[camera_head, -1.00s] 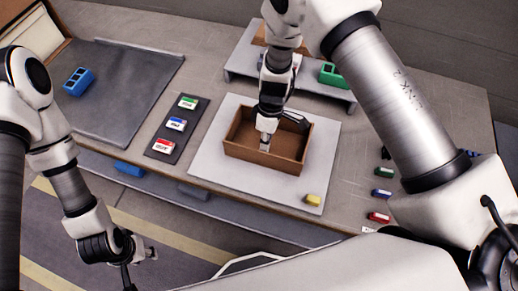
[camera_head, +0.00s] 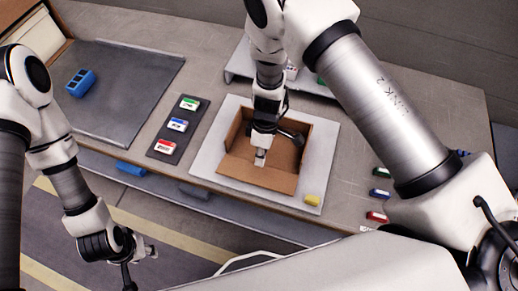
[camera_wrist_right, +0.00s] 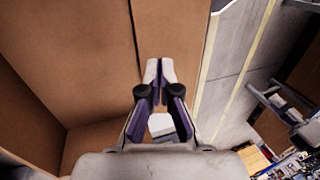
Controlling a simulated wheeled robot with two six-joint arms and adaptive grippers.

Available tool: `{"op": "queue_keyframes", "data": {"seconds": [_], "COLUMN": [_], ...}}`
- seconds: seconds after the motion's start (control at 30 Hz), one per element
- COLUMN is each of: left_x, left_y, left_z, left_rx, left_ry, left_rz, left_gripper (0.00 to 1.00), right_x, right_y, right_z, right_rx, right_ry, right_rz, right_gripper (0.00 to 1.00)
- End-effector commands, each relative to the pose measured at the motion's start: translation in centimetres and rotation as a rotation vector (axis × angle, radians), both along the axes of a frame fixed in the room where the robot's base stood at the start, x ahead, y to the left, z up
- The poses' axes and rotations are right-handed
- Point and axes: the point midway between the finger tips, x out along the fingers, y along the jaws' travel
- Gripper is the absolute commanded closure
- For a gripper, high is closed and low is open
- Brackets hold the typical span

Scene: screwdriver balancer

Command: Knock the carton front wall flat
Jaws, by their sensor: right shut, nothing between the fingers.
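The brown carton (camera_head: 276,150) stands open-topped on a light grey mat. Its back and side walls are upright. Its front wall (camera_head: 257,180) is folded outward and lies about level with the floor, toward the mat's front edge. In the right wrist view the front wall (camera_wrist_right: 173,30) lies beyond a crease line. My right gripper (camera_head: 260,160) points down inside the carton near that crease, fingers together and empty; its closed tips also show in the right wrist view (camera_wrist_right: 158,68). My left gripper (camera_head: 145,252) hangs away from the carton, at the lower left; its finger state is unclear.
The light grey mat (camera_head: 208,165) has a yellow block (camera_head: 312,200) at its front right. A dark strip (camera_head: 178,127) with coloured labelled cards is left of it. Small coloured items (camera_head: 380,194) lie at right, near my right arm.

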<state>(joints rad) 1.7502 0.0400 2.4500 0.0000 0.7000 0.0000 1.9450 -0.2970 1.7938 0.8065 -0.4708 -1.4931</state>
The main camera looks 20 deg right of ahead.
Motion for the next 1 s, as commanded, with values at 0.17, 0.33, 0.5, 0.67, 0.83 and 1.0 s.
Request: {"op": "queue_keyframes", "data": {"seconds": [0.17, 0.33, 0.5, 0.67, 0.83, 1.0], "left_x": [0.0, 0.0, 0.0, 0.0, 0.0, 0.0], "left_y": [0.0, 0.0, 0.0, 0.0, 0.0, 0.0], "left_z": [-0.2, -0.3, 1.5, 3.5, 5.4, 5.6], "left_rx": [0.000, 0.000, 0.000, 0.000, 0.000, 0.000], "left_ry": [0.000, 0.000, 0.000, 0.000, 0.000, 0.000], "left_rz": [0.000, 0.000, 0.000, 0.000, 0.000, 0.000], "left_gripper": [0.60, 0.60, 0.60, 0.60, 0.60, 0.60], "right_x": [0.4, 1.0, 1.1, 1.0, 1.0, 1.0], "right_y": [-0.2, -0.7, -0.7, -0.7, -0.7, -0.7], "right_z": [-0.1, 0.0, 2.0, 4.5, 6.8, 7.1], "right_rx": [0.001, 0.001, -0.001, 0.000, 0.000, 0.001], "right_ry": [0.000, 0.000, -0.001, 0.000, 0.000, 0.001], "right_rz": [0.000, -0.001, 0.000, -0.001, -0.001, 0.000], "right_gripper": [1.00, 1.00, 1.00, 1.00, 1.00, 1.00]}}
